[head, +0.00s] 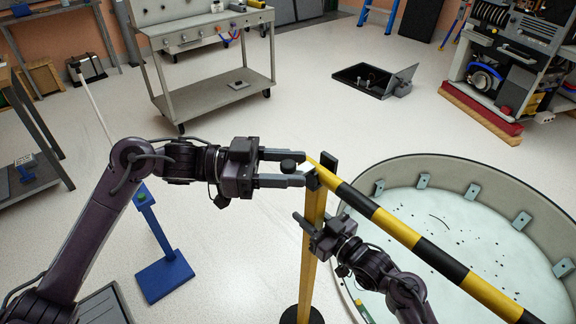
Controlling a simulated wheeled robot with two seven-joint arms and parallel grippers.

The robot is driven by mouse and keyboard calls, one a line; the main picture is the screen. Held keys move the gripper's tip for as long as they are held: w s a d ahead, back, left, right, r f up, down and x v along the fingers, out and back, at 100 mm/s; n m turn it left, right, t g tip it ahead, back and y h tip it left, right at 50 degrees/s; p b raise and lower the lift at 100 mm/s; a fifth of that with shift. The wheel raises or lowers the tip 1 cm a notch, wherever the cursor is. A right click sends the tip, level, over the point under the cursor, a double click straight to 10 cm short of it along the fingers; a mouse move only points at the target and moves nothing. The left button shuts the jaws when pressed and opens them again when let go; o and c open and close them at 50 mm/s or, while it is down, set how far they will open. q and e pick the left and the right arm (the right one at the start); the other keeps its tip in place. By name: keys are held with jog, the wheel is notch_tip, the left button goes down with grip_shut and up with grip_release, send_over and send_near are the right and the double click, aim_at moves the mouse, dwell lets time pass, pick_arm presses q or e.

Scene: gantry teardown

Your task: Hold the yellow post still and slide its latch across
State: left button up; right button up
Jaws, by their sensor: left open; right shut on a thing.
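The yellow post (308,262) stands upright on a dark round base. A dark bracket (329,166) at its top cradles the end of a yellow-and-black striped bar (400,232). A small black knob (289,165), which looks like the latch's, shows just left of the post top. My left gripper (301,168) is open, its two fingers pointing right at the post top, with the knob between them; I cannot tell whether they touch it. My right gripper (309,221) is lower and shut on the post, below the bracket. Part of its grip is hidden.
A large round pit or tub (367,172) with a pale floor lies right of the post, under the bar. A blue stand (166,275) is at the left. A grey cart (212,96) and an open floor hatch (372,80) are behind. The floor between is clear.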

pick_arm(q)
grip_shut()
jog(key=w+d, duration=0.4)
jog(key=shift+w+d, duration=0.1)
jog(key=shift+w, duration=0.1)
grip_release()
dwell(0.4)
jog(key=a, duration=1.2)
